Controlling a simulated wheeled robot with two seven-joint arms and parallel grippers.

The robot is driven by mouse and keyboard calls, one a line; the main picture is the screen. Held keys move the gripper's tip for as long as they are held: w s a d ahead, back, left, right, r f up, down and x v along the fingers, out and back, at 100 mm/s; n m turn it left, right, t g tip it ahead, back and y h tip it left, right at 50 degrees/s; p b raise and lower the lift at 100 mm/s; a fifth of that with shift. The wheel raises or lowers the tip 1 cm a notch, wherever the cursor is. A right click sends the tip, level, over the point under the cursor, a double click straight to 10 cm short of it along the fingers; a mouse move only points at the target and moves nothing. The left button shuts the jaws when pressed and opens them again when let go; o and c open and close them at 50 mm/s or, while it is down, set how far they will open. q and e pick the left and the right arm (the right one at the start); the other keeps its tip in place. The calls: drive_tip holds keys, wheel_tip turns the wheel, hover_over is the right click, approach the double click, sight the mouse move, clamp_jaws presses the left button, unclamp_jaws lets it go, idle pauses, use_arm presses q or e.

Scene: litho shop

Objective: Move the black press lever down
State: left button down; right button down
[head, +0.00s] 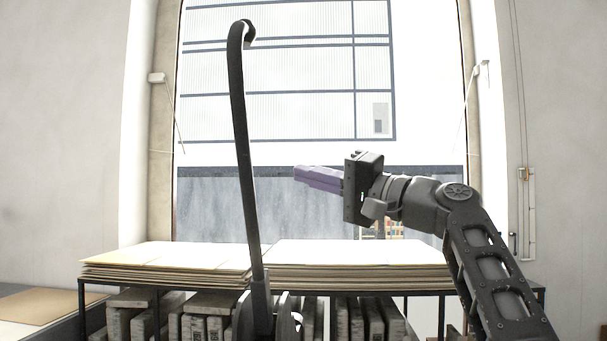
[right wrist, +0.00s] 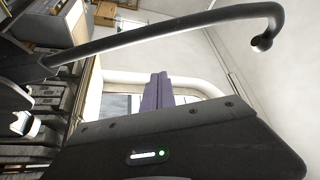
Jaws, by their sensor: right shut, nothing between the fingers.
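The black press lever (head: 241,130) stands nearly upright left of centre in the head view. Its top end hooks to the right, and its lower end sits in a dark pivot mount (head: 262,308). In the right wrist view the lever (right wrist: 165,40) runs across the upper part, its bent tip at the upper right. My right gripper (head: 297,173) has purple fingers shut together with nothing between them. It points left toward the lever's middle height, with a visible gap in the picture. The purple fingers also show in the right wrist view (right wrist: 158,82). My left gripper is not in view.
Flat stacks of paper or board (head: 355,252) lie on a dark-framed rack (head: 420,292) behind the lever. Grey slabs (head: 200,315) stand on the shelf below. A large window fills the back. The space around the lever's upper part looks free.

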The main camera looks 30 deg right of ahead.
wheel_tip(320, 180, up, 2)
drive_tip(key=r+p, duration=0.1)
drive_tip(key=p, duration=0.3)
hover_over(252, 198)
drive_tip(key=w+d, duration=0.2)
drive_tip(key=d, duration=0.2)
drive_tip(key=s+a+f, duration=0.1)
drive_tip(key=s+a+f+b, duration=0.1)
drive_tip(key=f, duration=0.1)
drive_tip(key=shift+s+a+b, duration=0.1)
drive_tip(key=shift+s+b, duration=0.2)
drive_tip(key=shift+s, duration=0.05)
